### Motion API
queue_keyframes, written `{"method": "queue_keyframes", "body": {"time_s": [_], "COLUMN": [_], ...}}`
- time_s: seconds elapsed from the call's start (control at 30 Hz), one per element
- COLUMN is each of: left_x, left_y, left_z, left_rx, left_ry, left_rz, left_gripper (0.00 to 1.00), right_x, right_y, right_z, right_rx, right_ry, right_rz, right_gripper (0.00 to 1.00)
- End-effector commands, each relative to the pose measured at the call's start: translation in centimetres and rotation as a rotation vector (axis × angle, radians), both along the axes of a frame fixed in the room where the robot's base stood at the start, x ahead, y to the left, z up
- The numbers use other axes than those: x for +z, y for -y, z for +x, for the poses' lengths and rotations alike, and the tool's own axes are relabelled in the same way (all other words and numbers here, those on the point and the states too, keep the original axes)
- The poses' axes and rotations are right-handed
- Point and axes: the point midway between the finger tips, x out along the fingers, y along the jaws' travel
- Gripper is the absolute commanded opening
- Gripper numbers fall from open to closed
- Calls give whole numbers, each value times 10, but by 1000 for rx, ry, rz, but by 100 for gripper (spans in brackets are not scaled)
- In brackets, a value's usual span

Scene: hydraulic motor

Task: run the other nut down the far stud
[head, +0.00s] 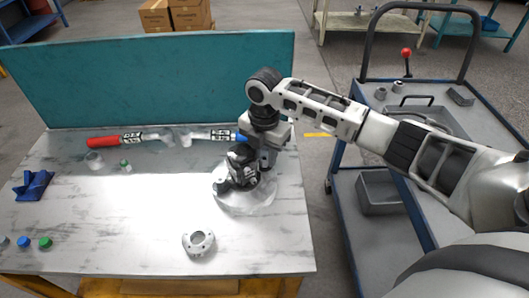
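My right gripper (243,168) points down over the right part of the workbench. Its dark fingers are low over a pale round fixture (248,200). The gripper and wrist cover most of what stands on that fixture, so I cannot make out the studs or a nut there. I cannot tell whether the fingers are open, shut or holding something. A light grey flange-like part with holes (198,242) lies on the bench in front of the fixture, apart from it. My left gripper is not in view.
Red-handled (103,142) and blue-handled (240,137) tools lie along the teal back panel (150,75). A blue cart (344,215) stands right. The bench's middle is clear.

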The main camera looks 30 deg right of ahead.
Motion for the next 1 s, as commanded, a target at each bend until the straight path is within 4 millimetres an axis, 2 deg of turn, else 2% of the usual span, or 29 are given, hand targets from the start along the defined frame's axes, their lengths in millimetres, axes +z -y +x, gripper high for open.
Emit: {"method": "queue_keyframes", "body": {"time_s": [0.17, 0.3, 0.53, 0.8, 1.0], "left_x": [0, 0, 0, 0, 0], "left_y": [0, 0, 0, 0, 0], "left_z": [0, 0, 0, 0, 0], "left_rx": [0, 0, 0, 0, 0], "left_ry": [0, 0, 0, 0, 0], "left_rz": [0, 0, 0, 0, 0], "left_gripper": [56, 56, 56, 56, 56], "right_x": [0, 0, -1, -1, -1], "right_y": [0, 0, -1, -1, -1], "right_z": [0, 0, 0, 0, 0], "right_rx": [-1, -1, -38, -433, -546], "right_ry": [0, 0, -1, -1, -1], "right_rz": [0, 0, 1, 1, 2], "right_gripper": [31, 0, 0, 0, 0]}}
